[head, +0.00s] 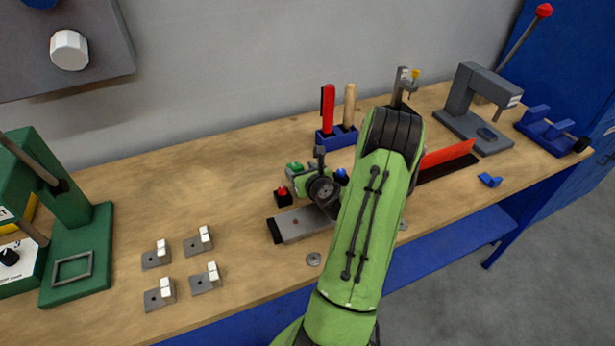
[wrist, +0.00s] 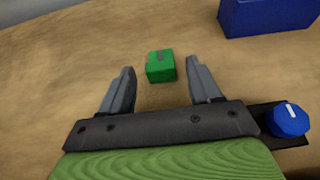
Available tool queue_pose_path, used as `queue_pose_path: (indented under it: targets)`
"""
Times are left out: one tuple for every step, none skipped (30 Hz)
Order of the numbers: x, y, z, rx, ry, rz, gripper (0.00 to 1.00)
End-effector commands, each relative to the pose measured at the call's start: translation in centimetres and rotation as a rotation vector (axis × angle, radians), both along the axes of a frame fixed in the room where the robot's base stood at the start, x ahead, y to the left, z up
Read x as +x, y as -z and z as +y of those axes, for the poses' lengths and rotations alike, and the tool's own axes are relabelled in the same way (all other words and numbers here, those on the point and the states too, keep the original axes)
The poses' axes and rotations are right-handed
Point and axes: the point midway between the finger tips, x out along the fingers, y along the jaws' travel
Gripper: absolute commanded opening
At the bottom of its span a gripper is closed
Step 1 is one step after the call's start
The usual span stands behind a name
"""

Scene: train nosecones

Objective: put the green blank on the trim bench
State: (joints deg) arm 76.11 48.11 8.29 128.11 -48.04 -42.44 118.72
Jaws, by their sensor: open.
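The green blank (wrist: 160,66) is a small block with a dark mark on top, lying on the wooden worktop. In the wrist view it shows in the gap between my open fingers, near the fingertips, with space on both sides. In the head view it seems to be the small green shape (head: 295,166) beside my gripper (head: 303,174), partly hidden. My gripper, also in the wrist view (wrist: 160,74), is open and empty. I cannot tell which fixture is the trim bench.
A blue holder (head: 337,138) with red and tan handles stands behind. A blue knob (wrist: 290,118) and a red button (head: 282,192) are close to my gripper. A grey bar (head: 300,223) lies in front. Several grey brackets (head: 205,278) stand left; a red fence (head: 447,154) is right.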

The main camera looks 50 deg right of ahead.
Motion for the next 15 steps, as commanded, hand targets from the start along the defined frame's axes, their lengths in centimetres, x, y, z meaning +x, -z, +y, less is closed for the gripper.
queue_pose_path:
  targets:
    - [-1.1, 0.0, 0.4, 0.001, 0.007, 0.001, 0.63]
    - [-1.8, -0.3, 0.8, 0.0, 0.009, 0.0, 0.63]
    - [-2.7, -0.7, 1.3, 0.0, 0.009, 0.001, 0.63]
    - [-3.4, -1.0, 1.7, 0.001, 0.009, 0.002, 0.63]
    - [-4.1, -1.4, 2.2, 0.0, 0.01, 0.0, 0.63]
    - [-5.0, -1.8, 2.7, 0.0, 0.009, 0.001, 0.63]
    - [-5.7, -2.1, 3.1, 0.0, 0.01, 0.001, 0.63]
    - [-6.4, -2.5, 3.6, 0.0, 0.009, 0.0, 0.63]
    - [-6.5, -2.7, 3.7, -0.009, 0.003, -0.007, 0.63]
    - [-6.6, -2.8, 3.6, -0.014, 0.0, -0.014, 0.63]
    - [-6.7, -2.9, 3.6, -0.014, -0.003, -0.017, 0.63]
    - [-6.8, -3.0, 3.7, -0.015, -0.005, -0.021, 0.63]
    - [-7.0, -3.1, 3.8, -0.016, -0.005, -0.022, 0.63]
    - [-7.2, -3.2, 3.9, -0.016, -0.007, -0.022, 0.63]
    - [-7.4, -3.3, 4.1, -0.015, -0.007, -0.023, 0.63]
